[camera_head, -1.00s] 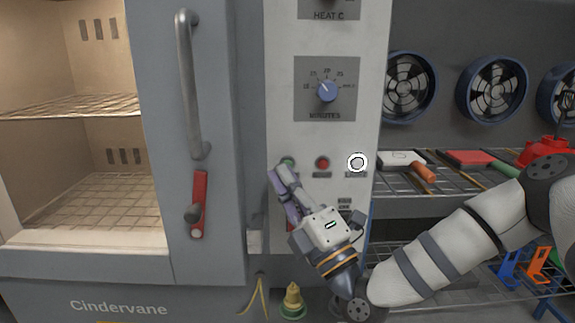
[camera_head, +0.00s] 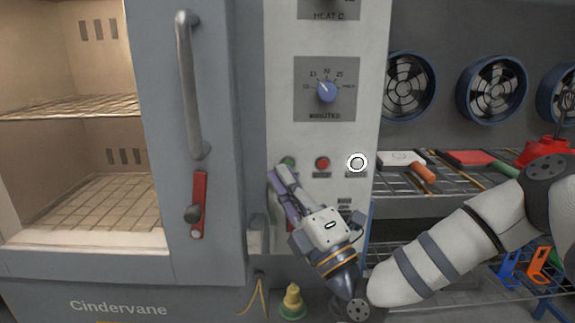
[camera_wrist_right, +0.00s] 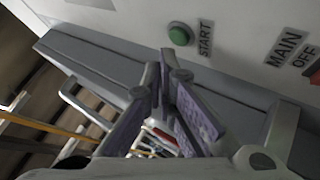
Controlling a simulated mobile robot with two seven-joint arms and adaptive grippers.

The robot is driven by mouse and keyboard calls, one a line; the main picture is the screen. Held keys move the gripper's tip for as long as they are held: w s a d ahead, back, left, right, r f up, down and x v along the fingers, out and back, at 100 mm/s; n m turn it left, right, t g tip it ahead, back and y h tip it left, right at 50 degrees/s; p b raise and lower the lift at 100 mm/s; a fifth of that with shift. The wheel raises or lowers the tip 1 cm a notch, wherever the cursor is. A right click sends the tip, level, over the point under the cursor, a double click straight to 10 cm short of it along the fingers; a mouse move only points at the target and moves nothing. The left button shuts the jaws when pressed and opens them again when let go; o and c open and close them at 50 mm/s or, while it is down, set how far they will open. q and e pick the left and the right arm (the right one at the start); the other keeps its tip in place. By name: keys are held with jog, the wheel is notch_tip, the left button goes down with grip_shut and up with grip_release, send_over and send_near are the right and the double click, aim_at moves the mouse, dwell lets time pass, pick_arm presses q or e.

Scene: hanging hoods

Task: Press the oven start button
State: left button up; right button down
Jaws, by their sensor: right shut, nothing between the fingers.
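The green start button (camera_head: 289,162) is on the oven's pale control panel (camera_head: 340,140), partly behind my fingertips in the head view. In the right wrist view, the green button (camera_wrist_right: 180,33) shows clearly beside the label START. My right gripper (camera_head: 277,174) is shut and empty, with its purple-padded fingers pointing up and left at the panel. In the right wrist view, the fingertips (camera_wrist_right: 166,60) appear just below the button; I cannot tell whether they touch it. My left gripper is not in view.
A red button (camera_head: 322,163) and a white-ringed button (camera_head: 357,162) sit right of the start button, with the minutes dial (camera_head: 327,91) above. The grey door handle (camera_head: 190,85) is at left. A wire shelf (camera_head: 420,207) with tools stands at right.

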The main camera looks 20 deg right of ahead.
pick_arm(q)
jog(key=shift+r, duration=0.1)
pick_arm(e)
jog(key=shift+w, duration=0.15)
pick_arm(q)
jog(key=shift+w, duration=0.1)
pick_arm(e)
jog(key=shift+w+d, duration=0.1)
jog(key=shift+w, duration=0.15)
jog(key=shift+w+d, duration=0.1)
jog(key=shift+w, duration=0.25)
dwell(0.3)
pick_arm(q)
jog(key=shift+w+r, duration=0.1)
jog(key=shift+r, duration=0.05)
pick_arm(e)
jog(key=shift+s, duration=0.1)
pick_arm(q)
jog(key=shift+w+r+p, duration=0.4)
jog(key=shift+p, duration=0.15)
pick_arm(e)
jog(key=shift+s+a, duration=0.2)
jog(key=shift+s, duration=0.45)
